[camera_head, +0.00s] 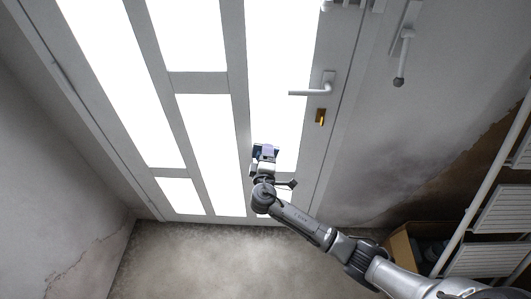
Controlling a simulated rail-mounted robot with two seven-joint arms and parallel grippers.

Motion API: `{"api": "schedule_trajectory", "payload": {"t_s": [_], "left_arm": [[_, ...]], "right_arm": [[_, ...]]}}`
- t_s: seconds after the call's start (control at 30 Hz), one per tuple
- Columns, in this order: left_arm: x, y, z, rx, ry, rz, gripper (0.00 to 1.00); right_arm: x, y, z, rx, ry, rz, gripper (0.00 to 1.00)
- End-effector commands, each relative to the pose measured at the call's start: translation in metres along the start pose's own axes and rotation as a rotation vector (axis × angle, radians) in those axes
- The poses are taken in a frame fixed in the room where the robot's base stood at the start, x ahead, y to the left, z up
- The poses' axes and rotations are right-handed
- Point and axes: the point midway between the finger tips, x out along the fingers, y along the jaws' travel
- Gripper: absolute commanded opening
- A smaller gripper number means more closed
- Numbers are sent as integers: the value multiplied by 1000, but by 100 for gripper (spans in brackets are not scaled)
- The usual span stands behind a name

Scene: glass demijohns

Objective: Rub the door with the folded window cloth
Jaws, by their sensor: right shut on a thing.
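The door (239,80) fills the upper left and middle of the view, with a pale grey frame and several bright glass panes. My right arm comes in from the lower right, and my right gripper (264,151) is at the lower part of the door, in front of the right-hand pane. It is shut on a small dark blue thing, seemingly the folded window cloth (257,148), mostly hidden by the gripper. The cloth is at or close to the glass; I cannot tell if it touches. My left gripper is not in view.
A white door handle (312,88) and a yellow-brown lock plate (320,116) are on the door's right side. A cardboard box (402,247) and a white shelf rack (487,215) stand at the lower right. The floor (200,262) at lower left is clear.

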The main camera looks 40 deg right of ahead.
Motion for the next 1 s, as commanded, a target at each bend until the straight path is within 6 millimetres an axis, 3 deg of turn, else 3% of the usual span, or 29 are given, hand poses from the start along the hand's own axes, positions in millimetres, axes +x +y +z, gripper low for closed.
{"api": "schedule_trajectory", "payload": {"t_s": [0.33,0.7,1.0], "left_arm": [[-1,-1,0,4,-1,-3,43],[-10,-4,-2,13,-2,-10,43],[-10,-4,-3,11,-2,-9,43]], "right_arm": [[-2,0,0,0,0,-1,49],[-27,0,0,0,1,-2,49],[-30,0,0,0,0,0,49]]}}
